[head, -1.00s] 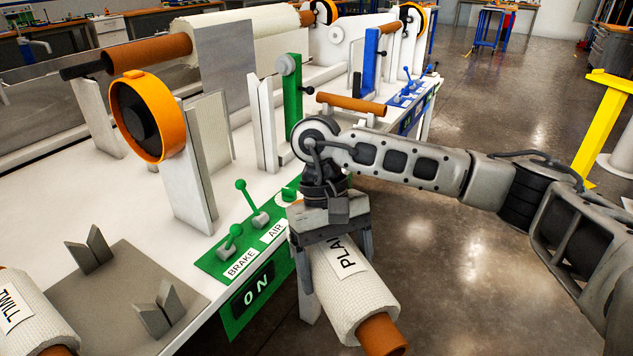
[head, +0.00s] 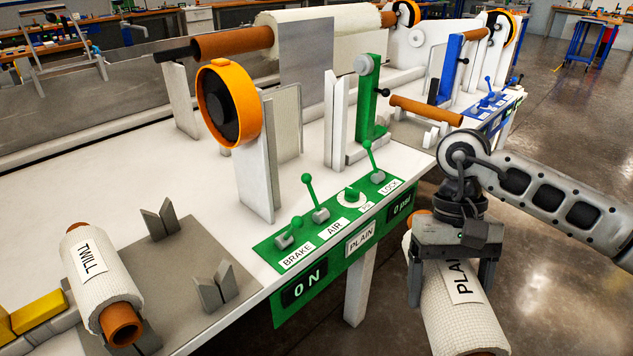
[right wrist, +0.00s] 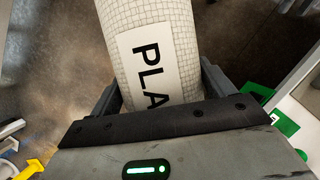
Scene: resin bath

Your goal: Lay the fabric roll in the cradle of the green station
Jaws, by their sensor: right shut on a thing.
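My right gripper (head: 450,283) is shut around a white fabric roll (head: 462,322) labelled PLAIN, with a brown core. It holds the roll tilted, off the table's front edge, right of the green station. The right wrist view shows the roll (right wrist: 150,30) between the fingers. No roll lies between these supports. My left gripper is out of view.
A TWILL roll (head: 88,270) lies at the front left, beside yellow bars (head: 38,310). A grey plate (head: 185,258) bears empty V-blocks (head: 160,218). A blue station (head: 448,70) stands farther right, with a brown tube (head: 427,110) before it.

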